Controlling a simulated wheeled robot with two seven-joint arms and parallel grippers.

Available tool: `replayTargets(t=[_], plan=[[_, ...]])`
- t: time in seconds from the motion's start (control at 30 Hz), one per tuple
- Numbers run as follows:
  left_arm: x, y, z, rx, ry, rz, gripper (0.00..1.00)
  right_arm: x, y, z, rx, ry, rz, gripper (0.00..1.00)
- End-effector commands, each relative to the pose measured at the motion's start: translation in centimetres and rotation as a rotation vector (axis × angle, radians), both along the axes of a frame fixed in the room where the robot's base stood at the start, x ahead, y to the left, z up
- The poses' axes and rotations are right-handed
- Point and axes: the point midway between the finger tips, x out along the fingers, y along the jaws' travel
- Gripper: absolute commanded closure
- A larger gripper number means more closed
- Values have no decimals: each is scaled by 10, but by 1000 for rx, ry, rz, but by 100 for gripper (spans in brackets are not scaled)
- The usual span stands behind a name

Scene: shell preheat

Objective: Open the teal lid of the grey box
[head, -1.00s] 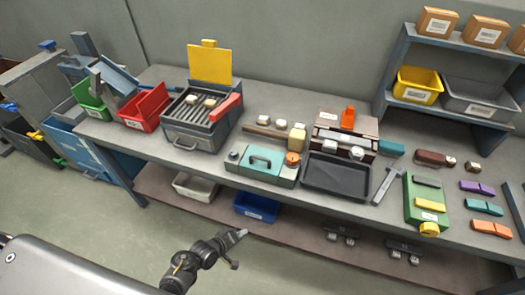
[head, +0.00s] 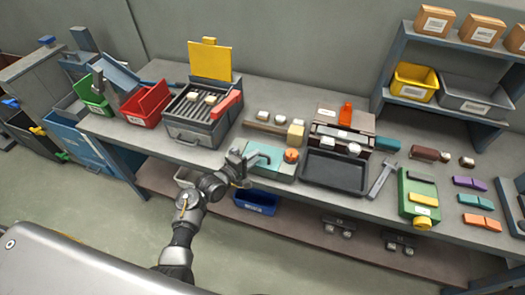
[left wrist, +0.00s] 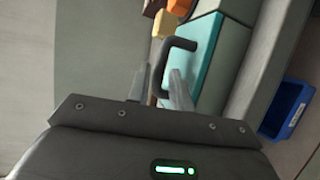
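The grey box (head: 268,178) stands at the front edge of the workbench, left of the black tray. Its teal lid (head: 285,171) lies flat and shut, with a dark bracket handle (head: 272,151) on top. My left gripper (head: 247,160) is at the left end of the lid, close to the handle, and covers part of the box. In the left wrist view the teal lid (left wrist: 206,57) and handle (left wrist: 182,43) show just beyond the fingers (left wrist: 158,78). The fingers are apart, and the handle's bar appears between them; contact cannot be told. My right gripper is not in view.
An orange knob (head: 291,155) sits at the box's right end. A black tray (head: 335,174) stands close to its right. A grill with a yellow raised panel (head: 209,60) is behind left. A blue bin (head: 257,202) is on the lower shelf.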

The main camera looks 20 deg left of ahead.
Motion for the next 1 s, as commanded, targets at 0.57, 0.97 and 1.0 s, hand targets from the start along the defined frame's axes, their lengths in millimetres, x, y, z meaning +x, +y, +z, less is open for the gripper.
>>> replayTargets(t=[0.57,0.97,1.0], plan=[[44,-22,-9,1,0,1,78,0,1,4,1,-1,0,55],[44,-22,-9,2,0,1,100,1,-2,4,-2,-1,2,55],[44,-22,-9,2,0,1,100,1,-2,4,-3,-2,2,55]])
